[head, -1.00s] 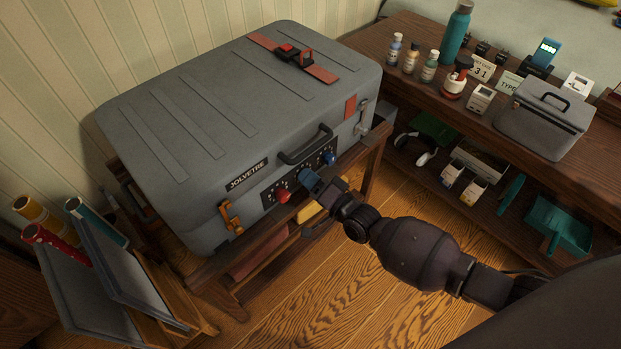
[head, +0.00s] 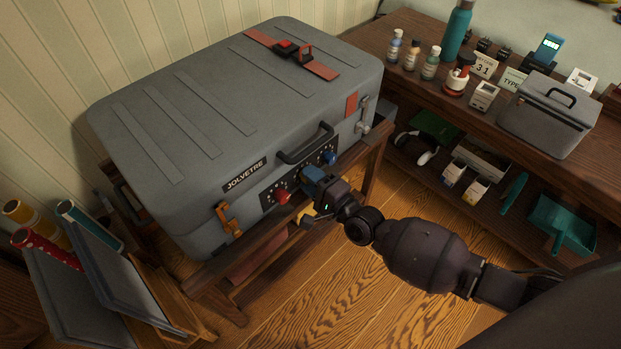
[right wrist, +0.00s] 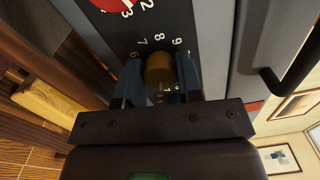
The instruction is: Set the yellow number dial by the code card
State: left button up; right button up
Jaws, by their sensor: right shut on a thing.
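The yellow number dial (right wrist: 159,68) sits on the dark number panel of the grey suitcase (head: 150,135). In the right wrist view it is between the blue fingers of my right gripper (right wrist: 160,85), which is shut on it. In the head view my right gripper (head: 311,180) hides the dial. Printed numbers 6, 7, 8 and 9 show around it; its pointer mark is not readable. A red dial (head: 281,197) is to its left and a blue dial (head: 330,158) to its right. The code card (head: 484,65) stands on the bench and shows 31. My left gripper is out of view.
The suitcase rests on a wooden stand (head: 216,290). A black handle (head: 305,144) and an orange latch (head: 228,220) stick out near the panel. The bench at right holds bottles, another card (head: 511,79) and a grey box (head: 548,115). Floor (head: 330,285) is open in front.

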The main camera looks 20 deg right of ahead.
dwell(0.4)
jog(key=o, duration=0.9)
pick_arm(q)
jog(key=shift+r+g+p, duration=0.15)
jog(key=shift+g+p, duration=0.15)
jog(key=shift+p, duration=0.45)
pick_arm(e)
jog(key=shift+v, duration=5.4)
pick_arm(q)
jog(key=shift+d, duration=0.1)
